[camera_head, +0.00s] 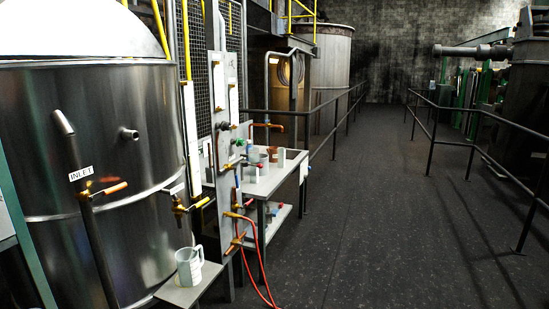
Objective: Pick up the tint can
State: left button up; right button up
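No gripper of mine shows in the head view. I cannot tell for sure which thing is the tint can. Small can-like vessels stand on a metal side table (268,183) near the middle: a pale upright cylinder (281,158) at its right and a grey vessel (255,160) further left, too small to read. A whitish jug with a handle (188,266) stands on a low metal shelf (190,293) at the bottom, in front of the large tank.
A large steel tank (90,140) with an INLET pipe (80,174) fills the left. Red hoses (258,270) hang to the floor by the table. Black railings (430,125) line the walkway. The dark floor (385,220) right of the table is clear.

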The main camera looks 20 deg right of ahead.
aim_at(273, 151)
jog(key=i+l, duration=0.55)
jog(key=i, duration=0.3)
jog(key=i+l+u, duration=0.15)
jog(key=i+l, duration=0.35)
jog(key=i, duration=0.4)
jog(key=i+l, duration=0.65)
jog(key=i, duration=0.15)
jog(key=i+l+u, duration=0.15)
jog(key=i+l, duration=0.45)
jog(key=i, duration=0.25)
